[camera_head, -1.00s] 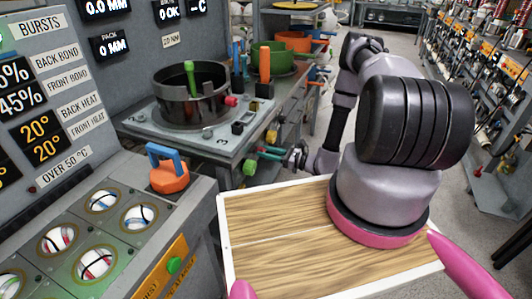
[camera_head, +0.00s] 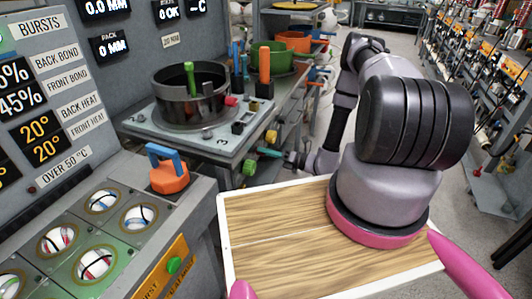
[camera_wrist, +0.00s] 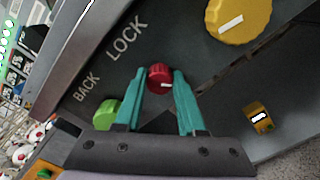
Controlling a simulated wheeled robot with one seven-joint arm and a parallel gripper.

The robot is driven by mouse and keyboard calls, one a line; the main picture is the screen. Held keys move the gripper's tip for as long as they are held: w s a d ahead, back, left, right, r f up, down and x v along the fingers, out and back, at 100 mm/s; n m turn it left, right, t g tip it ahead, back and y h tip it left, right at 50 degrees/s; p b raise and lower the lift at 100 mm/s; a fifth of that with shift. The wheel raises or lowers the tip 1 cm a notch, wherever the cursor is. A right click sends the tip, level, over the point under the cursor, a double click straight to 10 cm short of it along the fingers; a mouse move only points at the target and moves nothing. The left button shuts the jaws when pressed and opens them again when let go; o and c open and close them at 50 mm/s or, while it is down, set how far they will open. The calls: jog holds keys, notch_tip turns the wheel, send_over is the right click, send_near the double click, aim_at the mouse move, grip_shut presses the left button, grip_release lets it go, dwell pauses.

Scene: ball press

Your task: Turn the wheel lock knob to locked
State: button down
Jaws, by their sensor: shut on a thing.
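In the wrist view a red knob (camera_wrist: 159,76) with a short white mark sits on a dark panel, close to the word LOCK. The white mark points right in that picture. The teal fingers of my gripper (camera_wrist: 158,82) stand on either side of the red knob and are shut on it. In the head view my gripper (camera_head: 268,153) is at the side of the grey press stand (camera_head: 222,150), small and partly dark. The red knob cannot be made out there.
A green knob (camera_wrist: 106,115) stands beside my finger, near the word BACK. A large yellow knob (camera_wrist: 238,20) is at the upper right. In the head view a grey console (camera_head: 190,205) with an orange-and-blue handle (camera_head: 168,172) stands left of my arm.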

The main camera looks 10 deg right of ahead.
jog(key=shift+d+f+m, duration=0.1)
jog(key=shift+f+m, duration=0.05)
jog(key=shift+m, duration=4.05)
jog(key=c, duration=0.5)
grip_release()
jog(key=v, duration=1)
jog(key=shift+s+d, duration=0.25)
jog(key=shift+d, duration=0.05)
